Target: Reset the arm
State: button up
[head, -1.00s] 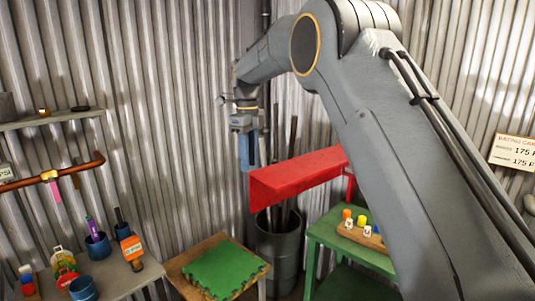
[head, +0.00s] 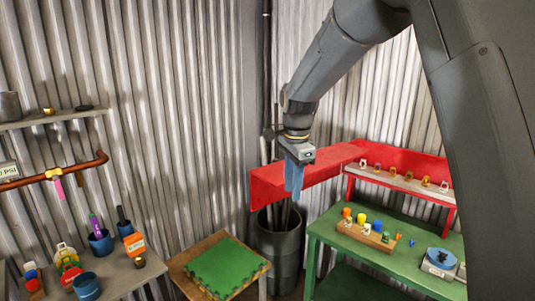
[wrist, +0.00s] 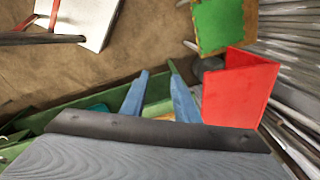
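My gripper (head: 293,178) hangs fingers-down in front of the red shelf panel in the head view. In the wrist view its two blue fingers (wrist: 161,92) stand apart with a gap between their tips, and nothing shows held between them. The upper part of my arm fills the top and right of the head view.
The red panel (head: 330,166) is close to my gripper. A green bench (head: 335,238) holds a wooden block (head: 368,236) with coloured items. A grey bin (head: 280,255), a green mat (head: 225,268) on a small table, and a cluttered grey table (head: 125,275) stand left.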

jog(key=s+d+f+n, duration=0.3)
jog(key=s+d+n, duration=0.15)
jog(key=s, duration=0.35)
jog(key=s+d+f+n+t, duration=0.1)
jog(key=s+d+f+n, duration=0.3)
jog(key=s, duration=0.4)
jog(key=s+d+f+n, duration=0.3)
jog(key=s+d+n, duration=0.15)
jog(key=s, duration=0.35)
notch_tip(320, 180, down, 10)
jog(key=b, duration=1)
jog(key=shift+w+a+f+n+g, duration=0.25)
jog(key=shift+a+n+g, duration=0.05)
jog(key=shift+a+g, duration=0.1)
